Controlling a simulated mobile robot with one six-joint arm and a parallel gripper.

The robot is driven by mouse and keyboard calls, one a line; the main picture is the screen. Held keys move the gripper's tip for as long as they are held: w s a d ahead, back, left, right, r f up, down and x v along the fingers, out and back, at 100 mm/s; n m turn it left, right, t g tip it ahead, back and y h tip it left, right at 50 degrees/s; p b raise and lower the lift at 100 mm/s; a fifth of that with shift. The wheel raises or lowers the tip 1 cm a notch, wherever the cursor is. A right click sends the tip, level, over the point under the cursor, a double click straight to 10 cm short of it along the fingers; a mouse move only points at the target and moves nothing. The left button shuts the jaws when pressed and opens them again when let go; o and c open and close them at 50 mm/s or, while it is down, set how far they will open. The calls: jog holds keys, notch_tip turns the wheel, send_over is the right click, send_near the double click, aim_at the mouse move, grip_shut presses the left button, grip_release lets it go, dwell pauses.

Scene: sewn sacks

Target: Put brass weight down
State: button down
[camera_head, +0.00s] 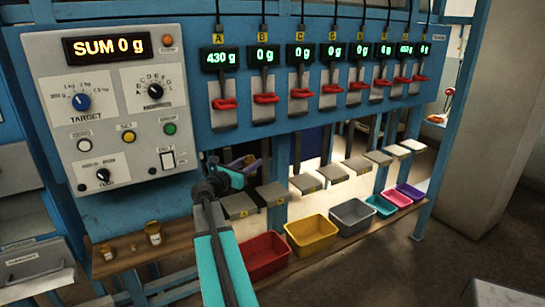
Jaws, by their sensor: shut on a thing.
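My gripper (243,168) is at the end of my teal and dark arm, just above the grey weighing plate marked A (239,206). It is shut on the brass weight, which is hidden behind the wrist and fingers. I cannot tell whether the weight touches the plate. The display of A (219,58) reads 430 g. Two small brass-coloured weights, a low one (107,253) and a taller one (153,233), stand on the wooden shelf at the left.
A control panel (110,110) reading SUM 0 g is at the left. More grey plates (272,194) run to the right, under red levers (266,98). Coloured bins, red (264,256), yellow (311,235) and several others, stand below them on the wooden shelf (180,247).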

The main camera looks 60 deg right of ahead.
jog(key=w+a+f+n+t, duration=0.25)
jog(key=w+a, duration=0.45)
jog(key=a, duration=0.5)
jog(key=w+a+f+n+t+y, duration=0.1)
jog(key=w+a+f+t, duration=0.15)
jog(key=w+a, duration=0.7)
jog(key=w+a+f+n+t, duration=0.1)
jog(key=w+a+f+t, duration=0.2)
jog(key=a, duration=1.3)
jog(key=a+f+n+t+y+b, duration=0.1)
jog(key=a+f+t, duration=0.15)
jog(key=a, duration=0.65)
jog(key=a+f+n+t+y+b, duration=0.1)
jog(key=a+f+n, duration=0.15)
jog(key=a, duration=0.75)
jog(key=s+a+f+t+y+b, duration=0.1)
jog(key=a+f+b, duration=0.7)
jog(key=a+f, duration=0.2)
jog(key=shift+s+n, duration=0.15)
jog(key=shift+n, duration=0.25)
jog(key=shift+a+t, duration=0.1)
jog(key=shift+t, duration=0.15)
